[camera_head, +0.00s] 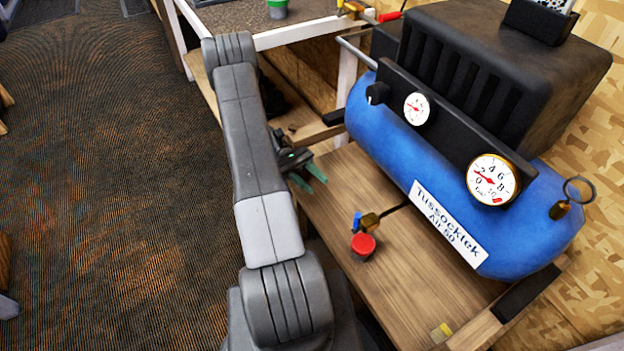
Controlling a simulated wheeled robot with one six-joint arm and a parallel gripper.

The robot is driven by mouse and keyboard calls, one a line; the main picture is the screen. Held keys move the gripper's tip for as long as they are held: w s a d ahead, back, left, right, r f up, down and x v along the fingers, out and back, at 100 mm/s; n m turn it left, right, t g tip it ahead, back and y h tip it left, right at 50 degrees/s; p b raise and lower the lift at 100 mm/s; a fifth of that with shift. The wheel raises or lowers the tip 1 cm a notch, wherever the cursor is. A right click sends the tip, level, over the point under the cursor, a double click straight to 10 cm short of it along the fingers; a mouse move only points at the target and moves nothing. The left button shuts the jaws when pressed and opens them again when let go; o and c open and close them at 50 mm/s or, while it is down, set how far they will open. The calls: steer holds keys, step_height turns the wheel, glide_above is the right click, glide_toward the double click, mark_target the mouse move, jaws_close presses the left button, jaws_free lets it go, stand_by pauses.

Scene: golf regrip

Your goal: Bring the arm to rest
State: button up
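My arm (255,160) rises from the bottom centre and stretches up toward the workbench. It bends back at the top, and its forearm is largely hidden behind the upper link. My gripper (311,178) shows just right of the arm, over the left edge of the wooden bench. Its two green fingers are spread apart with nothing visible between them. It is left of the blue compressor and apart from it.
A blue compressor tank (385,128) with two gauges stands on the wooden bench (400,285). A red-capped item (363,244) with a brass fitting lies in front of it. A table with a green-topped cup (278,8) is at the top. The carpet (110,180) at left is mostly clear.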

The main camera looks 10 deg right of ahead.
steer(key=shift+s, duration=0.1)
steer(key=x, duration=1.3)
steer(key=shift+s+d, duration=0.25)
